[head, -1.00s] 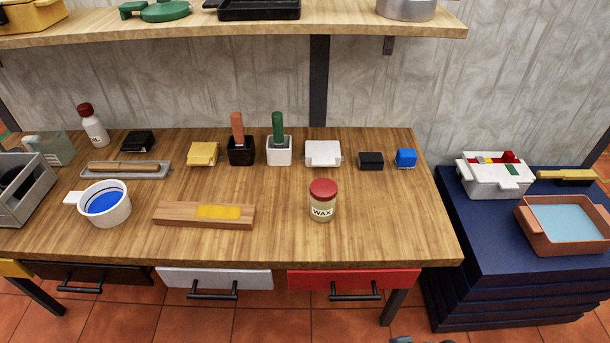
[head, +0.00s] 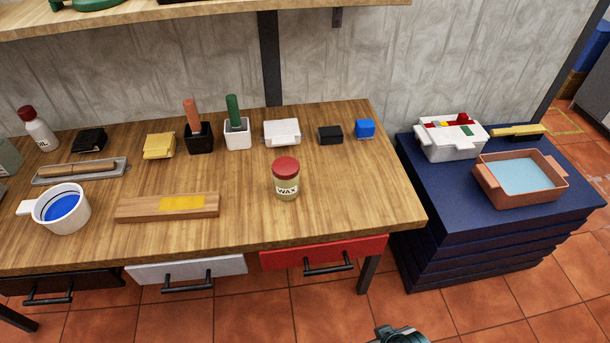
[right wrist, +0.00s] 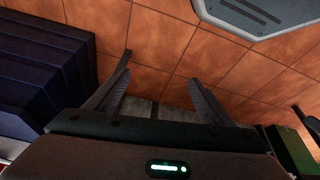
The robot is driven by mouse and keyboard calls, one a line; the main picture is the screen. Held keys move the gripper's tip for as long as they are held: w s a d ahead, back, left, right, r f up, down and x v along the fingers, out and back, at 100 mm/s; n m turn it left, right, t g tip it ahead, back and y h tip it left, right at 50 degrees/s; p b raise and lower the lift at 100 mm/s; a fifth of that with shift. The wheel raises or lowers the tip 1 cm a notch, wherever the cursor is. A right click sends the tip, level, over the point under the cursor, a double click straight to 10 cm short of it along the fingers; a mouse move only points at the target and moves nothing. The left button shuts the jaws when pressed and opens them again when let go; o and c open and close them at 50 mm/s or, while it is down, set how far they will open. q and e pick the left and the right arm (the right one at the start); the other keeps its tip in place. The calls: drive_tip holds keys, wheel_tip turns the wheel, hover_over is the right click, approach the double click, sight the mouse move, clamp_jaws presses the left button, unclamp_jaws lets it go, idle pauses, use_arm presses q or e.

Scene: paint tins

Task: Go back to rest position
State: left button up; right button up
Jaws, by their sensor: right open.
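My right gripper (right wrist: 158,95) shows in the right wrist view with its two fingers spread apart and nothing between them. It is over the tiled floor, clear of the table. My left gripper is in neither view. The wooden table (head: 350,215) holds a wax jar (head: 286,180) with a red lid, a white cup (head: 62,208) with blue paint, and a wooden block with a yellow patch (head: 168,206).
A dark blue stand (head: 480,225) right of the table bears a white box (head: 450,145) and a terracotta tray of pale blue liquid (head: 522,178). The stand also shows at left in the right wrist view (right wrist: 40,65). Tiled floor (head: 480,310) is clear at lower right.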

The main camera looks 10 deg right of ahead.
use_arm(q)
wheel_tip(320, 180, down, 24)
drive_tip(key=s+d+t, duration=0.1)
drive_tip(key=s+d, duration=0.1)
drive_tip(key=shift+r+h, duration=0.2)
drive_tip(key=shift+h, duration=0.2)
use_arm(e)
wheel_tip(320, 180, down, 24)
drive_tip(key=s+a+t, duration=0.1)
drive_tip(key=s+a, duration=0.1)
drive_tip(key=shift+r+y, duration=0.2)
drive_tip(key=shift+y, duration=0.2)
